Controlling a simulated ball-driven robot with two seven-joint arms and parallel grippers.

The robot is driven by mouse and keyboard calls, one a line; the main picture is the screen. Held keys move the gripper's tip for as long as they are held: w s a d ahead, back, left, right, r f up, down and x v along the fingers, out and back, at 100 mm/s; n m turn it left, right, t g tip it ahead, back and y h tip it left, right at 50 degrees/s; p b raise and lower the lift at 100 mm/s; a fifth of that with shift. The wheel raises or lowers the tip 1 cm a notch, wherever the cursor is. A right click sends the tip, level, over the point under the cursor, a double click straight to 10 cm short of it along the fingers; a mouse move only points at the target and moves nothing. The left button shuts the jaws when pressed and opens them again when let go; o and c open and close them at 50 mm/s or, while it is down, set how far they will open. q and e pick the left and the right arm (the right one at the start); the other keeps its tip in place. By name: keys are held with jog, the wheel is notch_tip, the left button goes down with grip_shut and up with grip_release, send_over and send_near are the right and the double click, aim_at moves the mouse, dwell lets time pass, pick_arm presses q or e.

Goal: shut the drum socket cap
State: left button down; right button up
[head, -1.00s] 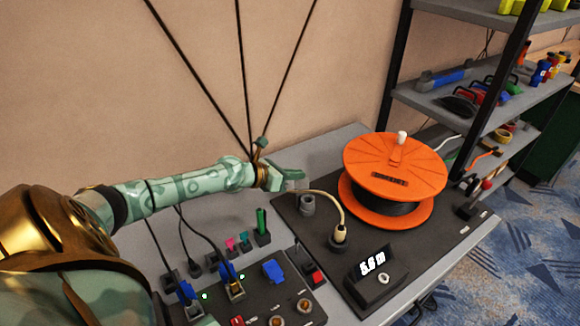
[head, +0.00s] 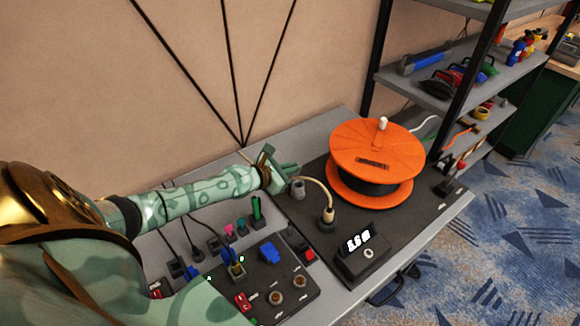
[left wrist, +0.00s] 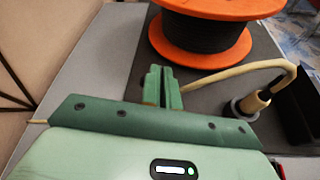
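The orange cable drum (head: 376,150) stands on a dark panel, and its lower part shows in the left wrist view (left wrist: 205,30). A short grey cylindrical socket (head: 297,188) is left of the drum, and a pale cable (head: 322,188) arches beside it to a plug in a second socket (head: 327,222). I cannot make out a separate cap. My left gripper (head: 288,170) is just above and behind the grey socket. In the left wrist view its fingers (left wrist: 163,86) are together with nothing visible between them; they hide the grey socket. My right gripper is out of view.
A display box (head: 362,256) stands at the panel's front. A control panel (head: 265,285) with plugs, knobs and a red switch lies to the left. Shelves with tools (head: 440,85) rise behind right. Dark cords hang along the wall.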

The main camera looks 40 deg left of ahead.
pick_arm(q)
jog(key=c, duration=1.6)
grip_release()
jog(key=shift+c, duration=0.2)
jog(key=p+v, duration=0.1)
jog(key=v, duration=1.5)
jog(key=shift+s, duration=0.15)
